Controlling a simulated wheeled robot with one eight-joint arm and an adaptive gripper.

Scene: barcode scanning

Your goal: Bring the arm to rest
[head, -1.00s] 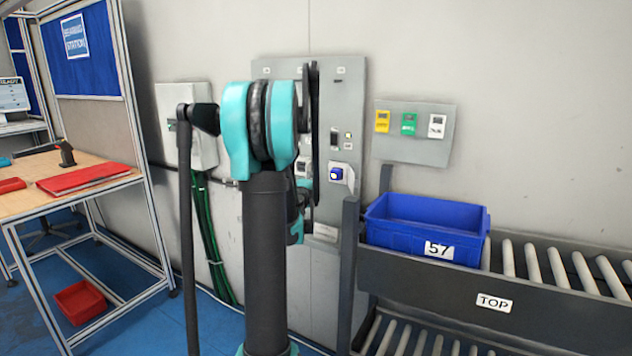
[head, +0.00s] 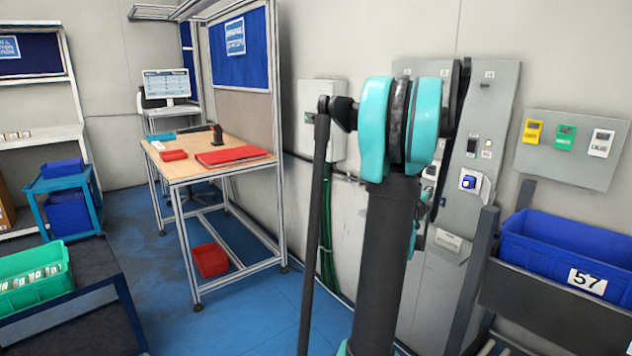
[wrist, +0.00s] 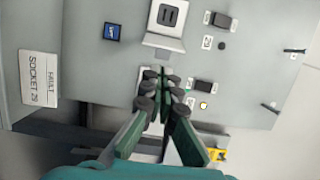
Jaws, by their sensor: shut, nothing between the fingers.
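My arm (head: 390,250) stands upright in the head view, with its teal joint near the top and a dark link hanging down on its left. My gripper (wrist: 163,76) shows in the wrist view with its fingertips together and nothing between them. It points toward the grey wall panel (wrist: 75,75), which carries a socket, switches and a small blue button. I cannot tell whether the fingertips touch the panel. In the head view the arm covers part of the same panel, and the gripper is hidden behind it.
A blue bin marked 57 (head: 555,245) sits on the roller rack at the right. A workbench (head: 245,143) with red trays and a scanner (head: 217,135) stands at left. A green crate (head: 35,278) is at lower left. Blue floor (head: 240,325) between is clear.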

